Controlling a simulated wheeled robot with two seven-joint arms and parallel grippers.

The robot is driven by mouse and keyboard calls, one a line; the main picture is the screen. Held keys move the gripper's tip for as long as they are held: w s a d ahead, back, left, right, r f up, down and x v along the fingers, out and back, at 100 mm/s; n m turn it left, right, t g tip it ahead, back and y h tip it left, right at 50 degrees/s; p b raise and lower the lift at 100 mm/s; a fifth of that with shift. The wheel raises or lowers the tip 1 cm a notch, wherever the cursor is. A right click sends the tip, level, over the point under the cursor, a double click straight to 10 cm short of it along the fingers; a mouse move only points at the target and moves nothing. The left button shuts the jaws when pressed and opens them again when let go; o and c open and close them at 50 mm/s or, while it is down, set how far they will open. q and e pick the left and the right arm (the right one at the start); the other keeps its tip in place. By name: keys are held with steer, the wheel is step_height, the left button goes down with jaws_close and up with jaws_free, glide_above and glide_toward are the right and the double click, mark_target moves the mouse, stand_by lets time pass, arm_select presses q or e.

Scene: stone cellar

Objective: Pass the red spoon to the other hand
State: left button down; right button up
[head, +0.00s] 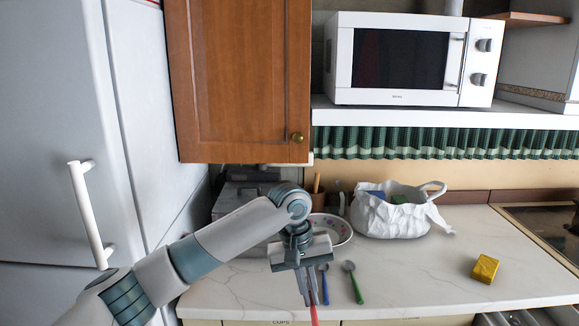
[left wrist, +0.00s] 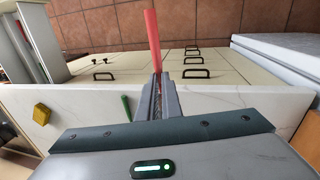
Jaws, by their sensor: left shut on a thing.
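The red spoon (head: 314,315) is held in my left gripper (head: 313,300), whose fingers point down at the counter's front edge in the head view. Only a short red part shows there below the fingertips. In the left wrist view the spoon's long red handle (left wrist: 153,40) sticks out beyond the closed fingers (left wrist: 160,80), over the floor in front of the cabinets. The rest of the spoon is hidden between the fingers. My right gripper is in neither view.
A blue spoon (head: 324,270) and a green spoon (head: 354,284) lie on the white counter (head: 420,275) beside the gripper. A patterned bowl (head: 338,230), a white bag (head: 395,218) and a yellow block (head: 485,268) stand there too. The counter's middle right is clear.

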arm_select(q)
steer(key=s+a+r, duration=0.1)
steer(key=s+a, duration=0.6)
steer(key=a, duration=0.5)
steer(key=s+a+r, duration=0.1)
steer(key=s+a, duration=0.6)
steer(key=a, duration=0.6)
steer(key=shift+s+m, duration=0.35)
steer(key=shift+m, duration=0.05)
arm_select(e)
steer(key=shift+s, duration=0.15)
arm_select(q)
steer(key=shift+d+r, duration=0.15)
steer(key=w+d+r+m, duration=0.1)
steer(key=d+m, duration=0.1)
steer(key=d, duration=0.3)
steer(key=w+d+r+m+g, duration=0.1)
steer(key=w+d+m, duration=0.1)
steer(key=d, duration=0.4)
steer(key=w+d+r+m, duration=0.1)
steer(key=d+r+m, duration=0.1)
steer(key=d+m, duration=0.2)
steer(key=shift+w+d+g+y, duration=0.25)
steer(key=shift+d+g+y, duration=0.05)
steer(key=shift+d, duration=0.75)
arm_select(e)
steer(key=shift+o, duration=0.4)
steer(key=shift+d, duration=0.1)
